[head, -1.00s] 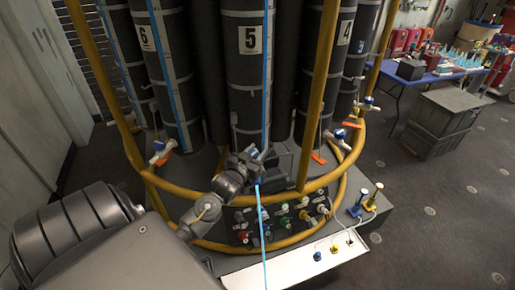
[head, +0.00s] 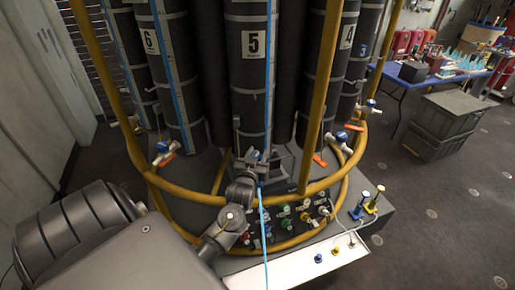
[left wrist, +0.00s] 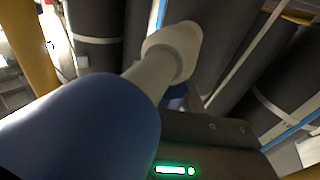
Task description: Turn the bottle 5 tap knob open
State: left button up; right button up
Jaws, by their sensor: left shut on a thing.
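Bottle 5 (head: 254,80) is a tall dark cylinder with a white number label, upright in the yellow-railed rack. My left gripper (head: 250,158) is at the foot of bottle 5, shut on its tap knob. In the head view the gripper covers most of that tap. In the left wrist view the blue tap knob (left wrist: 85,130) fills the lower left, very close, with the white tap body (left wrist: 172,55) behind it. The fingertips do not show clearly there, and I cannot tell how far the knob is turned. My right gripper is not in view.
Yellow rails (head: 205,197) curve around the rack close to my left arm. A panel of coloured knobs (head: 290,220) lies just right of it. A thin blue line (head: 264,240) hangs in front. Grey crates (head: 440,125) and a blue table (head: 395,75) stand right; floor there is clear.

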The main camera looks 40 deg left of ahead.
pick_arm(q)
jog(key=o, duration=1)
jog(key=shift+s+d+f, duration=0.1)
jog(key=shift+s+d, duration=0.05)
jog(key=shift+s, duration=0.15)
jog(key=shift+b+v, duration=1.75)
jog(key=shift+v, duration=3.35)
